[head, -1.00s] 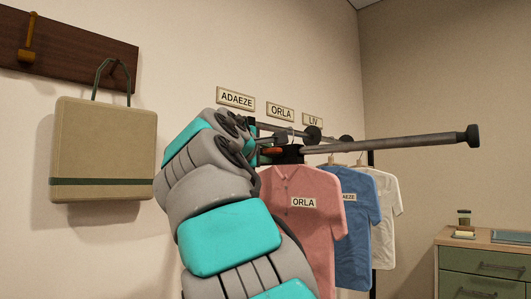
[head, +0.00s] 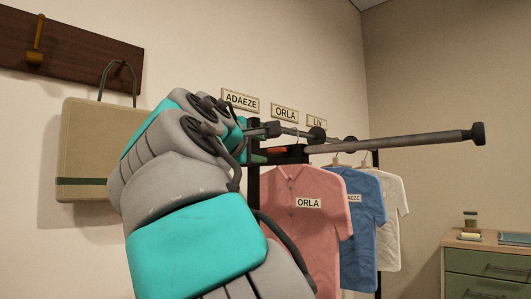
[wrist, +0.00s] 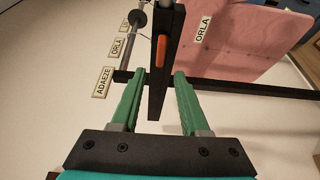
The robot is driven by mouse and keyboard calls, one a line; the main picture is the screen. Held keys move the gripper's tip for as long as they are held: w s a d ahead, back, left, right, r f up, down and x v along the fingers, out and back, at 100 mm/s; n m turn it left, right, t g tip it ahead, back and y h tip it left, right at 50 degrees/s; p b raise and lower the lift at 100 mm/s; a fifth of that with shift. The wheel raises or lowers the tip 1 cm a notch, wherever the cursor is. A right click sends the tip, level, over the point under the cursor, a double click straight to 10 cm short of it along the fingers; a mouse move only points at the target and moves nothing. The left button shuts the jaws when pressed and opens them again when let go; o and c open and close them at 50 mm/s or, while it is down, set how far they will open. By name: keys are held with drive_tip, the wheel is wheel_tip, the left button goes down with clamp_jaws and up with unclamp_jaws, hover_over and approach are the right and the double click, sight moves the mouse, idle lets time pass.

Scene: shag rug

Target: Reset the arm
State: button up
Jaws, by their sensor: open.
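My arm reaches up across the middle of the head view, with its wrist beside the near end of a clothes rack (head: 395,142). My gripper (wrist: 155,88) shows in the wrist view with its two green fingers apart. A black bar of the rack (wrist: 157,100) with an orange piece (wrist: 160,51) shows between the fingers; I cannot tell how deep it lies between them. Nothing is gripped. In the head view the fingertips are mostly hidden behind my wrist.
A pink shirt marked ORLA (head: 300,240), a blue shirt (head: 362,235) and a white shirt (head: 393,235) hang from the rack. Wall plates read ADAEZE (head: 241,102), ORLA (head: 285,113) and LIV (head: 317,121). A beige bag (head: 85,140) hangs left; a drawer cabinet (head: 490,265) stands right.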

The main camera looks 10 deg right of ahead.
drive_tip(key=shift+s+a, duration=0.25)
drive_tip(key=shift+s, duration=0.05)
drive_tip(key=shift+f, duration=0.1)
